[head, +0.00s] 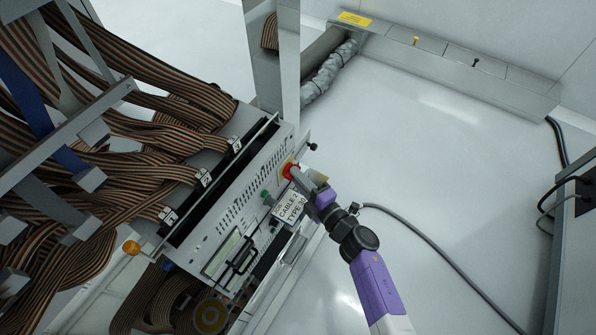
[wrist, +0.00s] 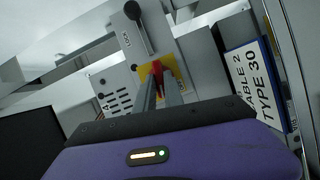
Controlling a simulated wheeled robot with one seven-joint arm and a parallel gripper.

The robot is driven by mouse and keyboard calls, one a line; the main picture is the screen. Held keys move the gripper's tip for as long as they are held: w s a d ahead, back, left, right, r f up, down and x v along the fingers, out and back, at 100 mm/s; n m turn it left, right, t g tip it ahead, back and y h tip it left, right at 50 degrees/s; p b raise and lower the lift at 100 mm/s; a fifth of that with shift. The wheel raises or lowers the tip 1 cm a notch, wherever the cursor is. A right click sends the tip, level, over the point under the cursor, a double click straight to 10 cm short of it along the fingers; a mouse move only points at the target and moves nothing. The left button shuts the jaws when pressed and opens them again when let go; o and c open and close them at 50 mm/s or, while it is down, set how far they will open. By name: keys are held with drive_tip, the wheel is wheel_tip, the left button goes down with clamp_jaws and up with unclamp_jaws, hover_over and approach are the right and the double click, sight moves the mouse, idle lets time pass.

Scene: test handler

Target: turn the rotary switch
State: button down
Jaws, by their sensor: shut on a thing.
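The rotary switch (head: 289,170) is a red handle on a yellow plate, on the front panel of the grey test handler. In the wrist view the red handle (wrist: 157,70) stands out from its yellow plate (wrist: 146,76). My gripper (head: 295,173) reaches the panel from the lower right. In the wrist view my gripper fingers (wrist: 160,90) are shut on the red handle, one on each side. The fingers hide part of the handle and the plate, so its exact angle is hard to read.
A black lever (wrist: 135,14) sits just above the switch. A label reading "TYPE 30" (head: 292,207) is close beside my wrist. Ribbon cables (head: 130,140) crowd the left. The pale floor (head: 450,130) beyond is clear.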

drive_tip(key=shift+w+d+r+m+g+y+p, duration=0.1)
drive_tip(key=shift+m+g+y+p, duration=0.15)
drive_tip(key=shift+m+g+p, duration=1.25)
drive_tip(key=shift+w+d+r+m+g+y+p, duration=0.15)
drive_tip(key=shift+m+g+p, duration=0.55)
drive_tip(key=shift+m+p, duration=1.55)
drive_tip(key=shift+w+d+m+g+y+p, duration=0.1)
drive_tip(key=shift+m+g+y+p, duration=0.2)
drive_tip(key=shift+m+g+p, duration=1.2)
drive_tip(key=shift+r+m, duration=0.1)
drive_tip(key=shift+m, duration=0.65)
drive_tip(key=c, duration=1.4)
unclamp_jaws()
drive_tip(key=shift+a, duration=0.1)
drive_tip(key=shift+c, duration=0.2)
drive_tip(key=p+v, duration=0.6)
drive_tip(key=v, duration=0.1)
drive_tip(key=shift+s+d, duration=0.3)
